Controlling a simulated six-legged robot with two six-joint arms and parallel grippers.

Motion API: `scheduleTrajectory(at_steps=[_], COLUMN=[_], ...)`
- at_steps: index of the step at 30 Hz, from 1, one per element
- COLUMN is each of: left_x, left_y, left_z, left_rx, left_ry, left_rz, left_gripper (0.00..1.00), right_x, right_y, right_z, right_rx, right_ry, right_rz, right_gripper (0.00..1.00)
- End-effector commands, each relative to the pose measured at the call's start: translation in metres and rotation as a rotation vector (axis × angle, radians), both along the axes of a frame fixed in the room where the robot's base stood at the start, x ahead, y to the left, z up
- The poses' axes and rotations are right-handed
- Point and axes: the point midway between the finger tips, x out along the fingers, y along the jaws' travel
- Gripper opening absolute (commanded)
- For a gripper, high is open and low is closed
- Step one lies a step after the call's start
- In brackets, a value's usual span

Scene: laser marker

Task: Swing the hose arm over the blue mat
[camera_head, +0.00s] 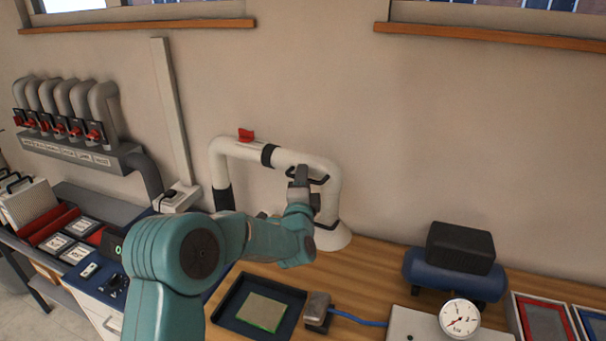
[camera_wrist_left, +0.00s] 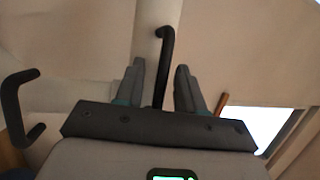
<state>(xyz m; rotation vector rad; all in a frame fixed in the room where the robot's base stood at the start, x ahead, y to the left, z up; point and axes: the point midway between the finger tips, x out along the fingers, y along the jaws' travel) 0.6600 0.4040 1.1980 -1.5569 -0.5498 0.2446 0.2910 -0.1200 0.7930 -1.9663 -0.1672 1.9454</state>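The hose arm (camera_head: 235,150) is a white pipe with black joints and a red valve lever (camera_head: 246,134), rising from a white conical foot on the bench by the wall. Its black-ended outlet (camera_head: 223,199) hangs at the left, behind and left of the dark blue mat (camera_head: 229,303), not over it. A green-edged plate (camera_head: 262,311) lies on the mat. My left gripper (camera_head: 303,174) is at a black handle (camera_head: 320,180) on the pipe. In the left wrist view its fingers (camera_wrist_left: 160,80) are apart, with a black handle (camera_wrist_left: 163,55) between them. My right gripper is out of view.
A grey block (camera_head: 317,308) with a blue cable sits right of the mat. A blue compressor (camera_head: 450,275) and a gauge (camera_head: 459,318) stand further right. Grey wall pipes with red valves (camera_head: 75,128) are at the left. Bare bench lies between foot and compressor.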

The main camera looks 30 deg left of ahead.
Motion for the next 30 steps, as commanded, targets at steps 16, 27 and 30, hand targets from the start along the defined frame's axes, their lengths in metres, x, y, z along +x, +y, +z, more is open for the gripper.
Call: scheduleTrajectory(at_steps=[16, 27, 30], left_x=[0.003, -0.001, -0.004], left_y=[0.002, 0.003, 0.003], left_z=[0.001, -0.001, -0.003], left_rx=[0.001, 0.002, 0.001], left_ry=[-0.002, -0.002, -0.002], left_rz=[0.001, -0.026, -0.051], left_gripper=[0.0, 0.0, 0.0], right_x=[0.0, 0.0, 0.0], right_y=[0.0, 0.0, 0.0], right_z=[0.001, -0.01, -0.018], right_rx=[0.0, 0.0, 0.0], right_ry=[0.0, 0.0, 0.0], right_rz=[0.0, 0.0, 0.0], right_gripper=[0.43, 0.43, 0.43])
